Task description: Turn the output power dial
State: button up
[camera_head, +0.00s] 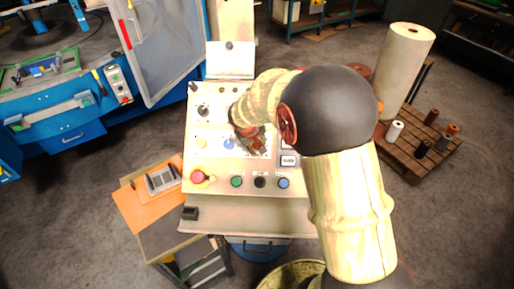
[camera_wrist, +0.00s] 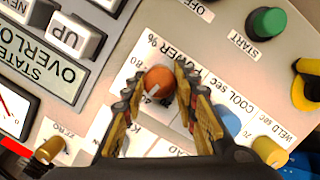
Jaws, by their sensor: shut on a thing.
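The output power dial (camera_wrist: 160,80) is a round orange knob on the pale control panel, with "POWER %" printed beside it in the wrist view. A light pointer mark shows on its face. My gripper (camera_wrist: 160,77) has its two yellow-and-black fingers on either side of the knob, shut on it. In the head view my gripper (camera_head: 248,138) reaches down onto the middle of the panel (camera_head: 212,215) and hides most of the dial.
Near the dial are a blue knob (camera_wrist: 228,122), a yellow knob (camera_wrist: 268,150), a green START button (camera_wrist: 266,22) and keys (camera_wrist: 72,36) on a display. In the head view a red emergency button (camera_head: 197,176) sits at the panel's lower left, beside several push buttons.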

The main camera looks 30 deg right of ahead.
jog(key=shift+n+b, duration=0.3)
jog(key=shift+n, duration=0.3)
jog(key=o, duration=1.1)
jog(key=shift+o, duration=0.2)
jog(key=v, duration=1.2)
jog(key=shift+a, duration=0.25)
jog(key=shift+f, duration=0.1)
jog(key=shift+n, duration=0.3)
